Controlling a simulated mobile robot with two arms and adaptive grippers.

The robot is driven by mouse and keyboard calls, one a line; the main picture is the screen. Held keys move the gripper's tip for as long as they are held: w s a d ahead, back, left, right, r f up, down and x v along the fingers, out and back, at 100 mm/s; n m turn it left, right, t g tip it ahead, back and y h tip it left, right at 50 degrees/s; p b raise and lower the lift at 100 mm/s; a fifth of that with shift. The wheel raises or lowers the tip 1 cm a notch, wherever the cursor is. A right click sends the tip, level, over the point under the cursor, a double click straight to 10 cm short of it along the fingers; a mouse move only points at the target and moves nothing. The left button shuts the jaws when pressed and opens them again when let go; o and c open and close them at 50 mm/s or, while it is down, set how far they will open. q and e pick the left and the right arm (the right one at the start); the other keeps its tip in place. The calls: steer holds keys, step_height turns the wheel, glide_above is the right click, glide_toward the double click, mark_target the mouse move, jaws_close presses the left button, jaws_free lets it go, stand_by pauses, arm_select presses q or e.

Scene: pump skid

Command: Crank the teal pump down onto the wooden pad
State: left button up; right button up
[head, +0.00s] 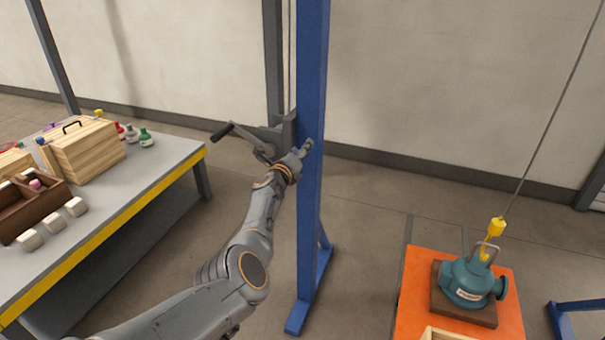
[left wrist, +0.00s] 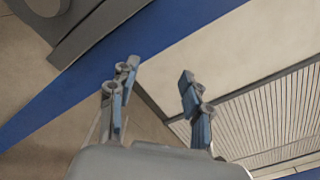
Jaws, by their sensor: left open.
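The teal pump (head: 466,281) is at the lower right in the head view, over the wooden pad (head: 481,316), whose edges show around it. Its base looks at or very close to the pad; I cannot tell whether a gap is left. The yellow hook (head: 497,227) on the cable is at the pump's top loop. The winch crank (head: 240,138), with a black grip (head: 222,131), sticks out left from the blue post. My left gripper (head: 306,147) is at the post, right of the crank and apart from its grip. In the left wrist view its fingers (left wrist: 158,78) are spread and empty.
The blue post (head: 312,200) stands mid-picture, close to my gripper. The pad lies on an orange surface (head: 412,285). A grey bench (head: 150,175) at left holds wooden boxes, bottles and blocks. Open floor lies between bench and post.

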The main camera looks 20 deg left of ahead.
arm_select(q)
steer(key=f+m+b, duration=0.2)
steer(key=f, duration=0.1)
steer(key=d+f+m+b, duration=0.1)
steer(key=shift+s+f+m, duration=0.15)
steer(key=shift+s+m, duration=0.15)
steer(key=shift+s, duration=0.05)
arm_select(e)
steer(key=f, duration=0.4)
steer(key=shift+s+a+f, duration=0.1)
steer(key=shift+a+f, duration=0.1)
steer(key=shift+a, duration=0.1)
arm_select(q)
steer(key=shift+w, duration=0.1)
arm_select(e)
steer(key=shift+w+d, duration=0.15)
steer(key=shift+w, duration=0.05)
arm_select(q)
steer(key=shift+f, duration=0.1)
